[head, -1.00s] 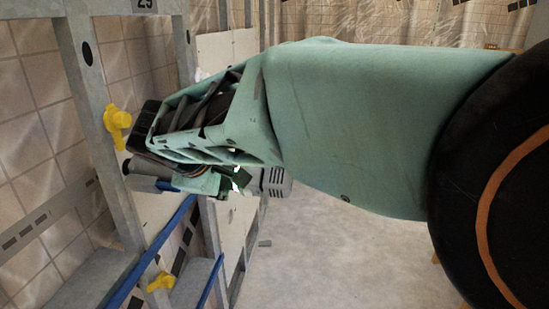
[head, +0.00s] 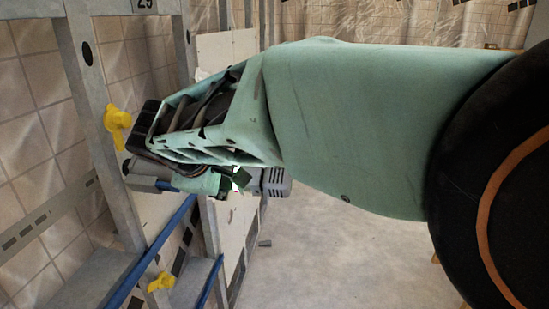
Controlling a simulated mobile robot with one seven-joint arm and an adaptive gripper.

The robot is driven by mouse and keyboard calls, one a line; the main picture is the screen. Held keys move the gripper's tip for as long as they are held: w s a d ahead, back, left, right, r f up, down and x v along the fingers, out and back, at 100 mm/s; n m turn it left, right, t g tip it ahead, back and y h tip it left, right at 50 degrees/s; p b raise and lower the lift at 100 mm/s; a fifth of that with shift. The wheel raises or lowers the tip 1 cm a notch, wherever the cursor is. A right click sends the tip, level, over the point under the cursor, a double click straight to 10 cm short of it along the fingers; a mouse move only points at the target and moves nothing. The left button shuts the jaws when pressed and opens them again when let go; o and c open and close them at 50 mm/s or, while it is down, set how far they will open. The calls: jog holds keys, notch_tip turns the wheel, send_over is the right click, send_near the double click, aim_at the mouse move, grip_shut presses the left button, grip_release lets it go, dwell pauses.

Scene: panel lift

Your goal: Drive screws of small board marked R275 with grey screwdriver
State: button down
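My gripper (head: 212,183) shows only in part, below my green arm, which hides most of its fingers. The grey screwdriver (head: 274,183) shows its vented grey body to the right of the gripper, held clear of the floor. A grey cylinder (head: 142,183) sticks out to the left of the gripper; I cannot tell whether it belongs to the tool. Pale panels stand behind the arm, one above it (head: 228,48) and one below it (head: 236,218). No R275 marking can be read, and no screws or screwdriver tip can be made out.
A grey metal frame (head: 88,95) with yellow clamps (head: 117,127) and a blue rail (head: 150,255) stands at the left, close to the gripper. A tiled wall (head: 40,115) is behind it. The floor (head: 340,265) at lower right is clear.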

jog(key=shift+a+r, duration=0.2)
jog(key=shift+s+d+b, duration=0.2)
jog(key=shift+d+b, duration=0.15)
jog(key=shift+d, duration=1.95)
jog(key=shift+w+r, duration=0.1)
jog(key=shift+w, duration=0.05)
